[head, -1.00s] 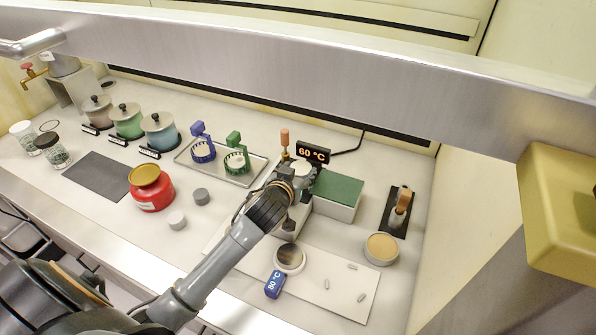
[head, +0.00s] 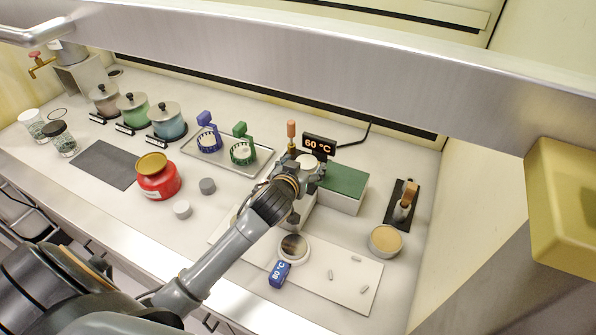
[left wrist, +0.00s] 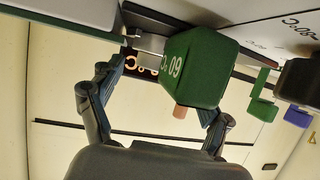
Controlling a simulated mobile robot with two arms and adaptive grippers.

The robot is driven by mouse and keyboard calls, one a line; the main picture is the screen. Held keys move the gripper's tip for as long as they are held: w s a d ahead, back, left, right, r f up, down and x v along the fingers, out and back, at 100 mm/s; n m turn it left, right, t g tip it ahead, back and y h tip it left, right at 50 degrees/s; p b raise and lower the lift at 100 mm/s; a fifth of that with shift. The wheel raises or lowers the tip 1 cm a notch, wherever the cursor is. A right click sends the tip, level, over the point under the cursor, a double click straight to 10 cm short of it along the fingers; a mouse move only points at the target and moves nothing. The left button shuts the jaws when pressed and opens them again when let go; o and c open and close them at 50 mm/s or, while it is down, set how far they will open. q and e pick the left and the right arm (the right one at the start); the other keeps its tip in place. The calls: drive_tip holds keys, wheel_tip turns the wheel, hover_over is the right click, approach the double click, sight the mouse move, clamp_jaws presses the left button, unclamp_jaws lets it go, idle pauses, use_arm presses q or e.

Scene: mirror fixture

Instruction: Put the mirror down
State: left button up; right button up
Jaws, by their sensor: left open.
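My left gripper (head: 303,178) is over the box in front of the 60 °C display, its fingertips partly hidden by the wrist. In the left wrist view my left gripper (left wrist: 165,97) is open, its two dark fingers on either side of a green block (left wrist: 195,68) marked 60 °C. The block appears apart from at least the right finger. A pale disc (head: 308,160) shows just beyond the gripper; whether it belongs to the green block is hidden. Another round mirror (head: 293,247) with a blue 80 °C handle (head: 279,274) lies on a white plate. My right gripper is out of view.
A green-topped box (head: 343,183) and the 60 °C display (head: 319,145) stand close to the gripper. A tray (head: 262,163) with blue- and green-handled holders is to the left. A metal bar (head: 300,75) crosses above the bench. The white plate (head: 340,300) has bare room.

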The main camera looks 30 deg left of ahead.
use_arm(q)
drive_tip(key=b+v, duration=0.1)
drive_tip(key=v, duration=1)
drive_tip(key=shift+s+r+b, duration=0.2)
drive_tip(key=shift+s+b, duration=0.1)
drive_tip(key=shift+s, duration=0.1)
